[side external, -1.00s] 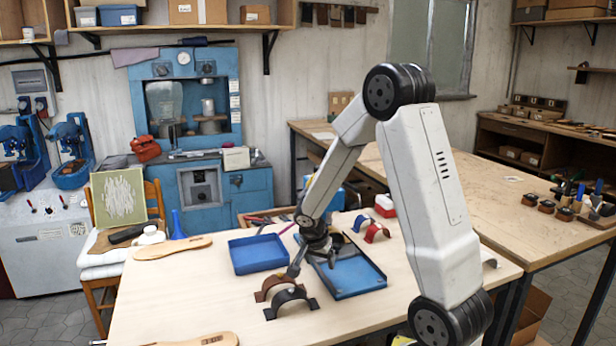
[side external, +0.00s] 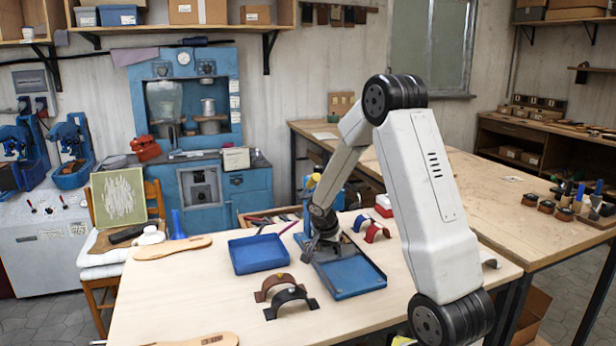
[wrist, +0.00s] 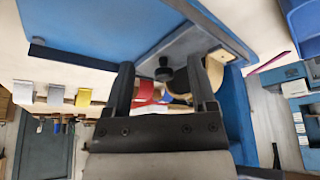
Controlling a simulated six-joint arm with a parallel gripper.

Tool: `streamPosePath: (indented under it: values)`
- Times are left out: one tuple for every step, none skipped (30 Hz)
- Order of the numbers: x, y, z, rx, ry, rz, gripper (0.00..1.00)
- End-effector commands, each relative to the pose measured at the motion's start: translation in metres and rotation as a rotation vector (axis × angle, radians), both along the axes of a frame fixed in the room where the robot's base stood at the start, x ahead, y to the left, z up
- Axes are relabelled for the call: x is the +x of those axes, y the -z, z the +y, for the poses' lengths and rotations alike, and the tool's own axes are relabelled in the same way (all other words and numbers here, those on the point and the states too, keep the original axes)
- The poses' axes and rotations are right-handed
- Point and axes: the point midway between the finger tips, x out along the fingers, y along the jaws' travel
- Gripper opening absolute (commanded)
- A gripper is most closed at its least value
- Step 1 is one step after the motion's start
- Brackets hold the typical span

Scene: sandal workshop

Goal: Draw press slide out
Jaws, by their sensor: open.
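The press slide (side external: 358,283) looks like a flat blue tray with raised edges on the light wood table, right of centre in the side view. Its blue surface also shows in the wrist view (wrist: 95,22). My gripper (side external: 318,252) is low over the slide's far left end in the side view, where the arm hides part of it. In the wrist view my gripper (wrist: 163,85) has its fingers apart, with a black knob (wrist: 163,71) showing between and beyond them. Nothing is held. I cannot tell whether a finger touches the knob.
A blue tray (side external: 257,254) lies left of the slide. Brown and black straps (side external: 290,298) lie in front, and red and blue straps (side external: 371,229) behind right. A wooden sole (side external: 172,247) is at the left. The table's middle front is clear.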

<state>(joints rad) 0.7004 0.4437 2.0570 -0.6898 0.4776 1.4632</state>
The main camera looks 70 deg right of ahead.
Motion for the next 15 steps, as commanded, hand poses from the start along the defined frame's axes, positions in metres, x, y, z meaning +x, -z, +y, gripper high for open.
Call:
streamPosePath:
  values:
    - [0.000, 0.000, -0.009, 0.000, 0.005, -0.001, 0.73]
    - [0.000, 0.000, -0.014, 0.000, 0.004, -0.001, 0.73]
    - [-0.001, 0.000, -0.020, 0.000, 0.004, -0.001, 0.73]
    - [-0.001, 0.000, -0.024, 0.000, 0.003, 0.000, 0.73]
    - [0.000, 0.000, -0.028, 0.000, 0.003, 0.000, 0.73]
    - [0.000, 0.000, -0.034, 0.000, 0.005, -0.001, 0.73]
    - [0.000, 0.000, -0.038, 0.000, 0.003, 0.000, 0.73]
    - [0.000, 0.000, -0.042, 0.000, 0.002, 0.000, 0.73]
    - [0.000, 0.000, -0.046, 0.000, 0.003, 0.000, 0.73]
    - [-0.001, 0.000, -0.049, 0.000, 0.002, 0.000, 0.73]
    - [-0.001, 0.000, -0.052, 0.000, 0.003, 0.000, 0.73]
    - [0.000, 0.004, -0.052, 0.002, 0.001, 0.001, 0.73]
    - [0.000, 0.006, -0.052, 0.002, 0.000, 0.000, 0.73]
    - [0.000, 0.007, -0.052, 0.002, -0.001, 0.000, 0.73]
    - [0.000, 0.008, -0.053, 0.001, -0.002, 0.000, 0.73]
